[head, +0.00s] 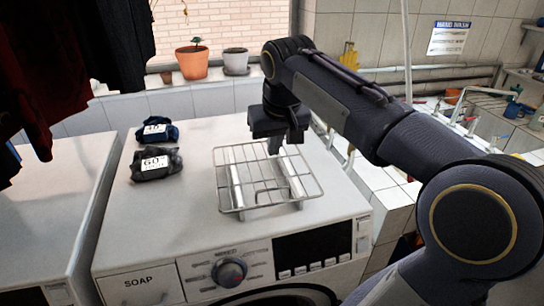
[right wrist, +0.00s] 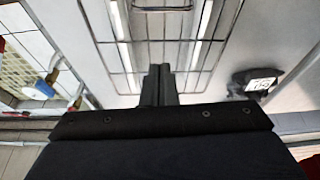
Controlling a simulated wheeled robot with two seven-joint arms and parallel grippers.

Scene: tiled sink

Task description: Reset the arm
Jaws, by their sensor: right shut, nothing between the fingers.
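My right arm reaches in from the right in the head view. Its right gripper (head: 274,147) points down above the back part of a wire rack (head: 263,208) on top of a washing machine (head: 205,238). The gripper is shut and empty. In the right wrist view the two dark fingers (right wrist: 159,82) lie together, and the wire rack (right wrist: 205,46) shows beyond them. I cannot tell whether the fingertips touch the rack. My left gripper is not in view.
Two small labelled bundles, one blue (head: 157,131) and one dark grey (head: 156,163), lie left of the rack. Potted plants (head: 192,62) stand on the windowsill. Dark clothes (head: 60,60) hang at upper left. The machine's front left top is clear.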

